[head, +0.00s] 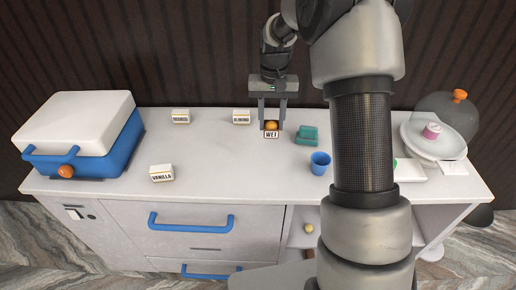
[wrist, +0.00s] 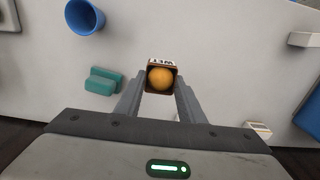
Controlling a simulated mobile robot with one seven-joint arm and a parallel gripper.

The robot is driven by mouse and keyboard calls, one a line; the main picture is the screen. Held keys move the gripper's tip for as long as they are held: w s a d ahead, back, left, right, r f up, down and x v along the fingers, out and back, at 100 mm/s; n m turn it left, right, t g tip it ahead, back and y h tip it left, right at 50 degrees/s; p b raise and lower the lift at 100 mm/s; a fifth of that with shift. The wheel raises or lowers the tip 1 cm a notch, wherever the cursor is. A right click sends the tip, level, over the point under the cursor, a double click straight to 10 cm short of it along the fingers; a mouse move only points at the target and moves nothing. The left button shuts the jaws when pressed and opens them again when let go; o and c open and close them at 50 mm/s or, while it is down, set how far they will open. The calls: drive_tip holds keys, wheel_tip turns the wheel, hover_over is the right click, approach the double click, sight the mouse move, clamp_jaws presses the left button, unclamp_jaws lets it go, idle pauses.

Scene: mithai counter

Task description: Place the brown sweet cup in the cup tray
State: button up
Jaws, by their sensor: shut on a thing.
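The brown sweet cup (wrist: 148,90) is a small square brown holder with a round orange sweet in it; a white "WET" label shows at its far side in the wrist view. In the head view the orange sweet (head: 271,125) shows between the fingers, above the white "WET" label (head: 271,134). My gripper (head: 272,126) is shut on the cup at the back middle of the counter. I cannot tell whether the cup touches the counter. No cup tray is clearly recognisable; a low white item (head: 411,172) at the right is partly hidden by my arm.
A teal block (head: 306,134) and a blue cup (head: 320,163) stand right of my gripper. Labelled white boxes, including "VANILLA" (head: 162,173), are to the left, with a blue-white cooler (head: 75,135) beyond. A plate (head: 418,142) holds a pink item at right. The counter's front middle is clear.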

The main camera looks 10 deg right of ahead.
wheel_tip(320, 180, down, 9)
idle(0.4)
drive_tip(key=shift+f+b, duration=0.2)
drive_tip(key=shift+b, duration=0.15)
drive_tip(key=o, duration=1)
drive_tip(key=shift+o, duration=0.2)
